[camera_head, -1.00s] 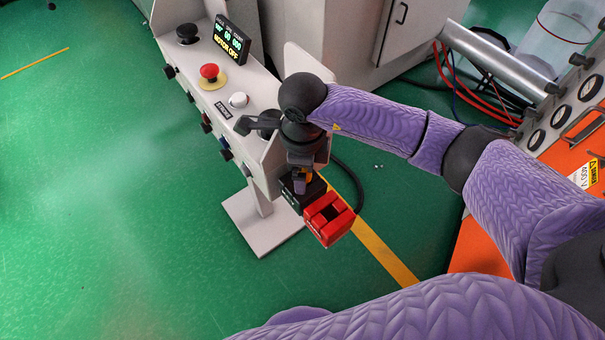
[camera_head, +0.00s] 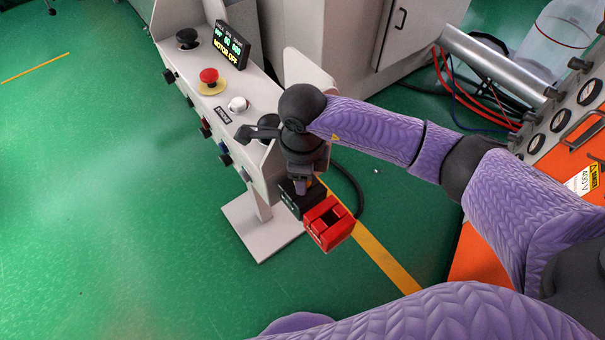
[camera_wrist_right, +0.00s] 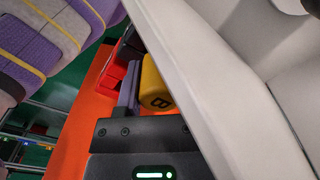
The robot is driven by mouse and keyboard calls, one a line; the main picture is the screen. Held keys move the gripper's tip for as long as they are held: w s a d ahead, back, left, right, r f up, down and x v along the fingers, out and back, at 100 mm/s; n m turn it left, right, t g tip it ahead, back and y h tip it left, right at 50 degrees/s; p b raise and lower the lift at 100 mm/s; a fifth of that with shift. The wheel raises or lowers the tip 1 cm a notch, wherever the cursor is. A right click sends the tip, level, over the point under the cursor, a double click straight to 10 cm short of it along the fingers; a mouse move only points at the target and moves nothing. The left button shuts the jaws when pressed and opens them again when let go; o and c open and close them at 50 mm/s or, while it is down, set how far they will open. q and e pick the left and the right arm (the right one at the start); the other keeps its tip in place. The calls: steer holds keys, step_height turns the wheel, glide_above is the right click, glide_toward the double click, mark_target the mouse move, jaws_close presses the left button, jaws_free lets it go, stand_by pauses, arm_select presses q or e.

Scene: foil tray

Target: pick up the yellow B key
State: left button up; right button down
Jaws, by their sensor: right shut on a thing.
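The yellow B key (camera_wrist_right: 154,88) shows in the right wrist view, with a dark letter B on its face. It sits at the fingers of my right gripper (camera_wrist_right: 137,88), which is shut on it, right beside the white panel edge. In the head view my right gripper (camera_head: 301,186) hangs at the near end of the console, by a dark box and a red slotted block (camera_head: 329,224). The key cannot be made out clearly there. My left gripper is not in view.
The light grey console (camera_head: 222,110) carries a red mushroom button (camera_head: 209,76), a white knob (camera_head: 238,104) and a display reading MOTOR OFF (camera_head: 231,44). An orange panel with gauges (camera_head: 566,160) stands at the right. Green floor (camera_head: 110,200) is free at the left.

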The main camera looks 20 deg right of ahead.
arm_select(q)
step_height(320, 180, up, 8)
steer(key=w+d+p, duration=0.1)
steer(key=p, duration=0.7)
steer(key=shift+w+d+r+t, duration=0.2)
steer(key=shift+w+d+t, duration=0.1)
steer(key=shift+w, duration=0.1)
arm_select(e)
step_height(320, 180, up, 24)
steer(key=shift+f, duration=0.25)
